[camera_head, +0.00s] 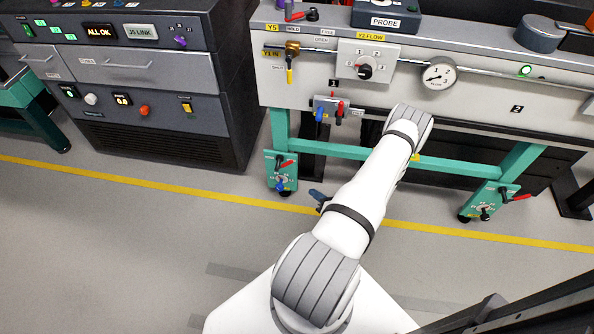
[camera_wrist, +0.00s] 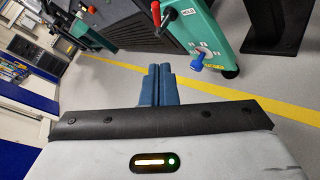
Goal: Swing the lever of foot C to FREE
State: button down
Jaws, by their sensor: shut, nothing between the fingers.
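A teal foot plate (camera_head: 281,171) hangs at the bench's left leg, with a red-handled lever (camera_head: 287,162) at its top and a blue lever (camera_head: 281,186) lower down. A second plate (camera_head: 492,197) with a red lever is at the right leg. I cannot read which foot is C. My gripper (camera_wrist: 155,70) is shut and empty, apart from the levers; its blue fingers (camera_head: 318,196) show beside my arm.
The bench front (camera_head: 480,108) carries valves, a gauge (camera_head: 437,76) and small levers above the feet. A teal crossbar (camera_head: 340,151) joins the legs. A dark cabinet (camera_head: 150,90) stands to the left. The floor before the left foot is open, crossed by a yellow line (camera_head: 130,180).

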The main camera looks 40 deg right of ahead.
jog(key=shift+w, duration=0.1)
jog(key=b, duration=0.1)
send_near(287, 164)
notch_tip(287, 164, down, 4)
jog(key=w+a, duration=0.2)
jog(key=w, duration=0.1)
jog(key=w+d+r, duration=0.1)
jog(key=w+d, duration=0.1)
jog(key=shift+w+r+b, duration=0.25)
jog(key=shift+b, duration=0.1)
